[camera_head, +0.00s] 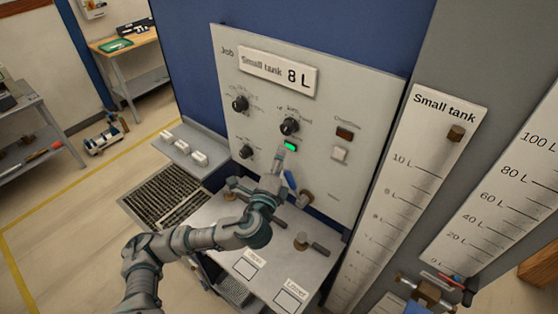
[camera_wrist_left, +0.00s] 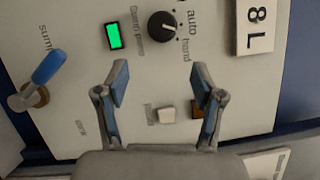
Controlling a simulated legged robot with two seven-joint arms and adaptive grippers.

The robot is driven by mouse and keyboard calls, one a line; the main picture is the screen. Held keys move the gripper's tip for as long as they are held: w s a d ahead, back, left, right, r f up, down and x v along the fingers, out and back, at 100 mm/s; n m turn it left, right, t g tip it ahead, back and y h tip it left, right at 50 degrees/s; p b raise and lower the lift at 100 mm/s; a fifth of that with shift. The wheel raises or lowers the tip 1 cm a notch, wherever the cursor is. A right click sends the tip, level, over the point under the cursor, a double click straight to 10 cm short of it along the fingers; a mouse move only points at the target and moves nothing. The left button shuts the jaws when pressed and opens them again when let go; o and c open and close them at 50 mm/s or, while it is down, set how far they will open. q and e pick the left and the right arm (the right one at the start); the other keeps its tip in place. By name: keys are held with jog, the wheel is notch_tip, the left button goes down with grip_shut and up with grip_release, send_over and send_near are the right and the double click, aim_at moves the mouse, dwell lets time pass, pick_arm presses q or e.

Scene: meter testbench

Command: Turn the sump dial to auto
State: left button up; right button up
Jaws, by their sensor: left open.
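The sump dial is a round black knob (camera_head: 289,126) on the pale upright panel, just above a lit green indicator. In the left wrist view the knob (camera_wrist_left: 162,26) has "auto" and "hand" printed beside it; I cannot tell for sure which word its pointer marks. My left gripper (camera_wrist_left: 160,75) is open, with its two blue-padded fingers spread and nothing between them. The dial lies beyond the fingertips, roughly centred between them and apart from them. In the head view the left gripper (camera_head: 283,158) is in front of the panel, below the dial.
The green indicator (camera_wrist_left: 113,36) and a blue-handled lever (camera_wrist_left: 48,68) are near the dial. Two more black knobs (camera_head: 240,103) (camera_head: 246,152) are on the panel's left. A grey bench (camera_head: 225,225) with valve handles projects below. A tank gauge (camera_head: 405,170) stands right.

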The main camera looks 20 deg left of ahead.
aim_at(284, 131)
pick_arm(q)
jog(key=s+a+r+n+g+h+b, duration=0.1)
jog(key=s+a+n+h, duration=0.2)
jog(key=n, duration=0.6)
jog(key=s+a+n+g+h+b, duration=0.15)
jog(key=a+n+h, duration=0.25)
jog(key=n, duration=0.5)
jog(key=shift+t, duration=0.35)
jog(key=p+x, duration=0.1)
jog(key=x, duration=0.7)
jog(key=p+x, duration=0.1)
jog(key=x, duration=0.6)
jog(key=shift+w+a+r, duration=0.1)
jog(key=shift+w+r, duration=0.05)
jog(key=shift+w, duration=0.95)
